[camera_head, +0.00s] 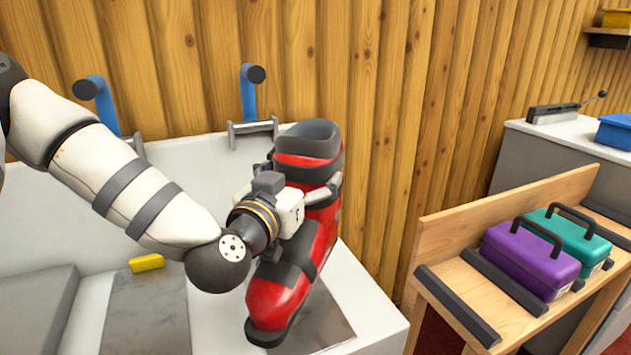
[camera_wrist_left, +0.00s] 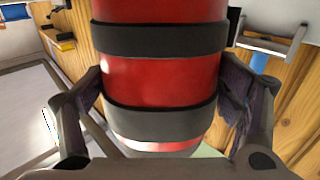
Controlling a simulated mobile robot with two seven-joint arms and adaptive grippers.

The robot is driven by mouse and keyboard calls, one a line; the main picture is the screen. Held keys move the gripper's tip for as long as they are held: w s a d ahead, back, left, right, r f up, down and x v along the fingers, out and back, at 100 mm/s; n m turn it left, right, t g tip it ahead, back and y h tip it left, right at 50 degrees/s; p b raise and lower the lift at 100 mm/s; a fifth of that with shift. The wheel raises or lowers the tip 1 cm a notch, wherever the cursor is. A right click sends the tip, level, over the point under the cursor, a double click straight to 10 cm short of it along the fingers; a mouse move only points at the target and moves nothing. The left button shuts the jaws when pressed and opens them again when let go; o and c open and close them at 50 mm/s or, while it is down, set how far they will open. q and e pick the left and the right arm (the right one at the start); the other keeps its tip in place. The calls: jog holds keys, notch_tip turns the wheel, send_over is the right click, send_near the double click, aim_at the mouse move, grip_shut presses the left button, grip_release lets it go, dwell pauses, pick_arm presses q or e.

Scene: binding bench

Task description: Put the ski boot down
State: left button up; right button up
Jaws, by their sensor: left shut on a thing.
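The red and black ski boot (camera_head: 308,225) is upright over the right part of the white bench (camera_head: 378,312), with its toe toward the front. I cannot tell whether its sole touches the grey plate (camera_head: 330,328) beneath it. My left gripper (camera_head: 312,205) is shut on the boot's shaft from the left. In the left wrist view the boot (camera_wrist_left: 160,80) fills the middle, with one finger on each side of it. The fingers are partly hidden by the boot in the head view. My right gripper is not in view.
Two blue-handled clamps (camera_head: 249,92) (camera_head: 103,104) stand at the bench's back edge. A yellow block (camera_head: 146,263) lies left of the boot. A wooden rack (camera_head: 505,315) at right holds a purple box (camera_head: 530,258) and a teal box (camera_head: 570,240). A plank wall (camera_head: 390,120) rises behind.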

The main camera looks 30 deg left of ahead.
pick_arm(q)
jog(key=w+a+f, duration=0.1)
jog(key=f, duration=0.1)
jog(key=w+a+f+b, duration=0.1)
jog(key=a+f, duration=0.1)
jog(key=w+a+f, duration=0.1)
jog(key=f, duration=0.1)
jog(key=shift+w+a+f+b, duration=0.1)
jog(key=shift+w+a+b, duration=0.2)
jog(key=shift+w+b, duration=0.05)
notch_tip(320, 180, down, 3)
jog(key=shift+w+f+b, duration=0.1)
jog(key=shift+f+b, duration=0.05)
jog(key=shift+b, duration=0.35)
jog(key=shift+r, duration=0.2)
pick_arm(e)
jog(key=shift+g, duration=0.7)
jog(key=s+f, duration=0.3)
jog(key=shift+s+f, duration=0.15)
pick_arm(q)
jog(key=shift+f, duration=0.15)
jog(key=o, duration=1.8)
jog(key=shift+f, duration=0.15)
jog(key=shift+o, duration=0.2)
